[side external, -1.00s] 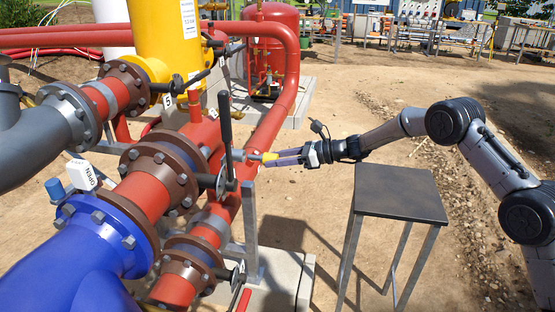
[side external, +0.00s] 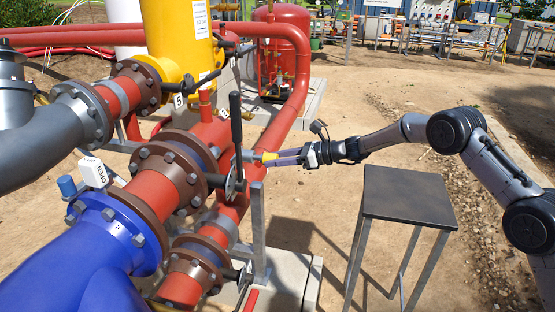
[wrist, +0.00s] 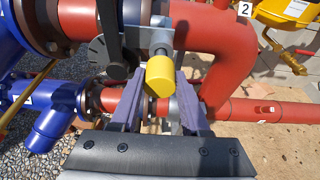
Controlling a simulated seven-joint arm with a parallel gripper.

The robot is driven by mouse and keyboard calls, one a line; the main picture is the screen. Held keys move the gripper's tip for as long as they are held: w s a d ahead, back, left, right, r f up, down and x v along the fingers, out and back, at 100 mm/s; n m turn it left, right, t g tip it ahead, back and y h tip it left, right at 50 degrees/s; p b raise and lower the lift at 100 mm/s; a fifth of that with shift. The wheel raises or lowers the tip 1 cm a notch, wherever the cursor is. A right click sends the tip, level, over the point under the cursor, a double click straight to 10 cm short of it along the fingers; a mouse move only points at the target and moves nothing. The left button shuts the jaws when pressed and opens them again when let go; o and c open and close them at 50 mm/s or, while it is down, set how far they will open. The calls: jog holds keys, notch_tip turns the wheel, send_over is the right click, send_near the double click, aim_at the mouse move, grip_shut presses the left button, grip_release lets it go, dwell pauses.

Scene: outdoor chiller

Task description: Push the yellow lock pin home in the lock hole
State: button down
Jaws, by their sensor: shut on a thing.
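The yellow lock pin (wrist: 160,76) has a yellow knob and a grey shaft. My gripper (wrist: 158,82) is shut on it, with one purple finger on each side of the knob. In the side external view the knob (side external: 269,157) shows at the tips of my gripper (side external: 277,158). The pin lies roughly level, its shaft pointing left at the grey lock plate (wrist: 172,37) beside the valve lever (side external: 236,135). The shaft's far end reaches the plate area. The lock hole is hidden behind the knob and shaft, so I cannot tell how deep the pin sits.
The black upright lever also shows close left of the pin in the wrist view (wrist: 110,35). Red pipes (wrist: 215,60) run behind and right of it. A blue pipe (side external: 80,265) is at the lower left. A dark-topped stand (side external: 408,195) is below my arm, with open ground around it.

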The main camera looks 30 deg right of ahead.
jog(key=shift+w+a, duration=0.2)
jog(key=shift+w, duration=0.05)
jog(key=shift+w+a, duration=0.45)
jog(key=shift+a, duration=0.05)
jog(key=shift+w, duration=0.1)
grip_release()
dwell(0.6)
jog(key=shift+v, duration=3.55)
jog(key=shift+r, duration=0.1)
